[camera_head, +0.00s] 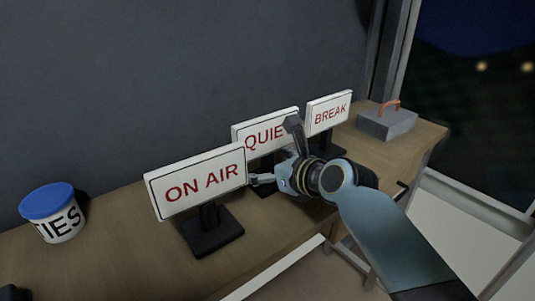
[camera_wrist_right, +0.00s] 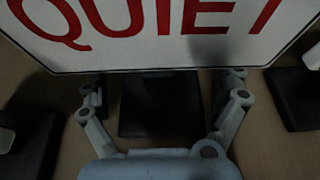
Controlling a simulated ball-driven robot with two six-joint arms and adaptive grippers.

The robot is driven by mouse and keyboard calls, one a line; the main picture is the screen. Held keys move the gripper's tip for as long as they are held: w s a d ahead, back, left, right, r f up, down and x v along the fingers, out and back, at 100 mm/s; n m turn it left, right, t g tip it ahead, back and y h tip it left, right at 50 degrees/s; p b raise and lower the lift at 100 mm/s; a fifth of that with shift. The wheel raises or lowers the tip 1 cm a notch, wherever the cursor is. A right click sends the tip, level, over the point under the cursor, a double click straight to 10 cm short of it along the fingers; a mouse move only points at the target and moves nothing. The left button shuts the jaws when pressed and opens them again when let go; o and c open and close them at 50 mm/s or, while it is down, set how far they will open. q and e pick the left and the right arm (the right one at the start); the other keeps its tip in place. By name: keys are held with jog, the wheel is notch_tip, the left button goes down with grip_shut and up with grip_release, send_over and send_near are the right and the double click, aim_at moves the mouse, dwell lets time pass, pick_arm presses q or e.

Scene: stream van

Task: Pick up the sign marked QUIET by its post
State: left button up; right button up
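The QUIET sign (camera_head: 262,131) stands upright on the wooden bench between the other two signs, white with red letters. In the right wrist view its board (camera_wrist_right: 165,48) fills the top, with its dark post and base (camera_wrist_right: 160,105) below. My right gripper (camera_head: 275,155) is in front of this sign and hides part of its lettering and post. In the wrist view the right gripper's fingers (camera_wrist_right: 165,88) are spread apart, one to each side of the post, with space on both sides. Contact is not visible. My left gripper is not in view.
The ON AIR sign (camera_head: 200,181) stands close on the left, and the BREAK sign (camera_head: 329,113) on the right. A blue-lidded tub (camera_head: 53,212) is at far left. A grey box with an orange handle (camera_head: 387,121) is at the bench's right end.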

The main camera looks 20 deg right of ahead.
jog(key=c, duration=1.6)
jog(key=shift+c, duration=0.2)
jog(key=shift+r, duration=0.1)
